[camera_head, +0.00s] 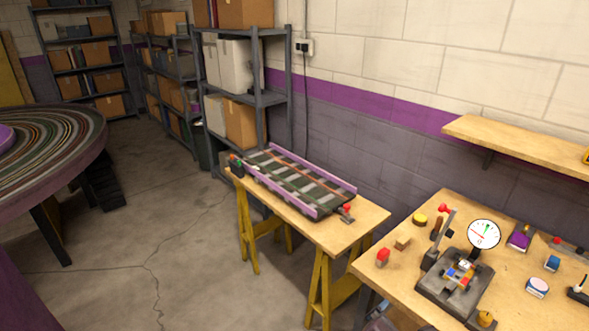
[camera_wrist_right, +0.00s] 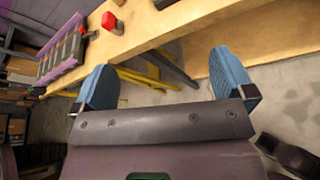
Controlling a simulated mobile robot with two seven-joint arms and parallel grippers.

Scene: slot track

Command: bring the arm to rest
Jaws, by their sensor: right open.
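My right gripper (camera_wrist_right: 166,84) shows in the right wrist view, with its two blue fingers wide apart and nothing between them. Behind the fingers are the wooden bench edge, yellow trestle legs and the grey floor. The gripper is apart from the bench. Neither gripper shows in the head view. The slot track section (camera_head: 300,180) with purple side walls lies on a narrow wooden trestle table (camera_head: 340,232) in the head view. It also shows at the upper left of the right wrist view (camera_wrist_right: 62,52).
A wooden wall shelf (camera_head: 530,142) hangs above. A round track table (camera_head: 60,150) stands at left. Floor between is clear.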

